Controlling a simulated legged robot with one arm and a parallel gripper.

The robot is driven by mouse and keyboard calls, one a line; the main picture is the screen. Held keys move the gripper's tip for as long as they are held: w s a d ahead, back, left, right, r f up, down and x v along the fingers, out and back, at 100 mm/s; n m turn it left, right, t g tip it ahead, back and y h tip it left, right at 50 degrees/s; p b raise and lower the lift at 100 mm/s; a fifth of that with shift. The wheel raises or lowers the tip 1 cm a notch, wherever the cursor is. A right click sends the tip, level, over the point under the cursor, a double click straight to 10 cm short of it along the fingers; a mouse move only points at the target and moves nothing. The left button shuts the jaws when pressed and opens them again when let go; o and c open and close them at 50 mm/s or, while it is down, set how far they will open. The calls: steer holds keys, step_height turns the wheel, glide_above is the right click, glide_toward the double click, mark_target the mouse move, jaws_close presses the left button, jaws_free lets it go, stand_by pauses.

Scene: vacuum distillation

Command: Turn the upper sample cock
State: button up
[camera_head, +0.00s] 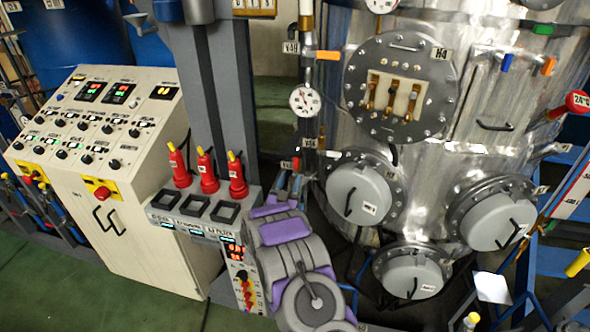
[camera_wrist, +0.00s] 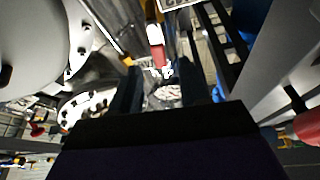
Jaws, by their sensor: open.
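My gripper (camera_head: 291,182), at the end of my purple and grey arm, is low in front of the thin vertical pipe beside the steel vessel in the head view. In the wrist view, the two dark fingers of my gripper (camera_wrist: 160,82) are apart, with nothing held. A red and white handle-like piece (camera_wrist: 156,45) shows beyond and between them; I cannot tell its distance. In the head view, a small red piece (camera_head: 310,143) is on the pipe just above my gripper, and an orange lever (camera_head: 327,55) is higher up. I cannot tell which is the upper sample cock.
A pressure gauge (camera_head: 305,100) is on the pipe. The steel vessel (camera_head: 440,185) carries grey round covers (camera_head: 358,195) close to my arm's right. Red-handled units (camera_head: 237,178) and a control panel (camera_head: 95,125) stand left. Green floor (camera_head: 40,280) is clear at lower left.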

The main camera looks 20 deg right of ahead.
steer(key=v, duration=1.1)
steer(key=shift+a, duration=0.25)
steer(key=shift+w+a, duration=0.1)
steer(key=shift+a, duration=0.05)
steer(key=shift+f, duration=0.15)
